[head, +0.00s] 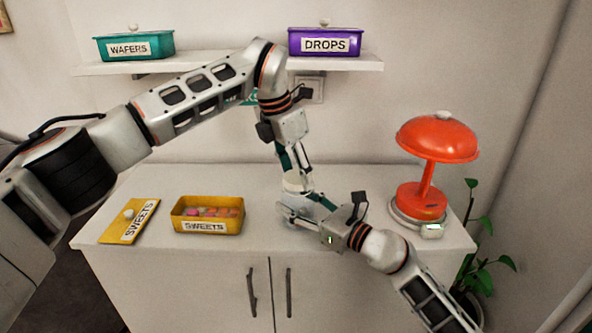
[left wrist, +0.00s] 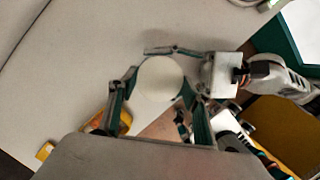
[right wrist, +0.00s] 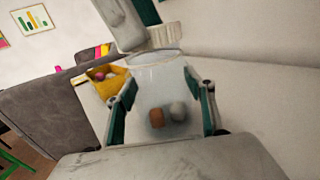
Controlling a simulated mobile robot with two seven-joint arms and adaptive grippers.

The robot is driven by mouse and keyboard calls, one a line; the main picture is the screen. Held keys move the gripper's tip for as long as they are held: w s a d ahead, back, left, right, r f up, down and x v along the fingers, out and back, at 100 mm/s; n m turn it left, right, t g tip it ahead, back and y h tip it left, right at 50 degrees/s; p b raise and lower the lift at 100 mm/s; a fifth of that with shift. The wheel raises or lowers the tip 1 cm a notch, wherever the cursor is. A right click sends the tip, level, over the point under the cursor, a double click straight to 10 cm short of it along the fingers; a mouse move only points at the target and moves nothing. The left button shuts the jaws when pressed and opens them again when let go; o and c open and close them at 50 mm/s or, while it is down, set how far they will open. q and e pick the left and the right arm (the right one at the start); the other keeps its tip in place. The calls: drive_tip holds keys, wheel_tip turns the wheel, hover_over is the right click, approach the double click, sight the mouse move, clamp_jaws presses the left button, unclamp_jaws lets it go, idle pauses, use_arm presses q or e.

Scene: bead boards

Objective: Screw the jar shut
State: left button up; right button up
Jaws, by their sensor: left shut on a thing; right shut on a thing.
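The clear jar (right wrist: 165,90) stands on the cabinet top with a brown and a whitish piece inside. My right gripper (head: 290,211) is shut around its body from the right; the jar (head: 297,214) is partly hidden by the fingers in the head view. The white round lid (left wrist: 160,78) is between the fingers of my left gripper (left wrist: 152,100), which is shut on it from above. In the right wrist view the ribbed lid (right wrist: 164,36) shows just above the jar's open-looking rim; I cannot tell whether they touch. In the head view the lid (head: 296,182) is over the jar.
An open yellow sweets box (head: 207,227) and its lid (head: 129,222) lie left on the cabinet top (head: 180,178). A red lamp (head: 427,201) stands right, near my right arm. A shelf (head: 345,62) above holds a teal box (head: 135,46) and a purple box (head: 325,42).

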use_arm(q)
drive_tip(key=shift+f, duration=0.35)
use_arm(e)
clamp_jaws()
use_arm(q)
drive_tip(key=m, duration=0.2)
drive_tip(key=shift+w+m+g, duration=0.1)
drive_tip(key=shift+m+g, duration=0.2)
drive_tip(key=m+g, duration=0.1)
drive_tip(key=m, duration=0.2)
drive_tip(key=shift+m+h, duration=0.3)
drive_tip(key=shift+m, duration=0.1)
drive_tip(key=o, duration=0.7)
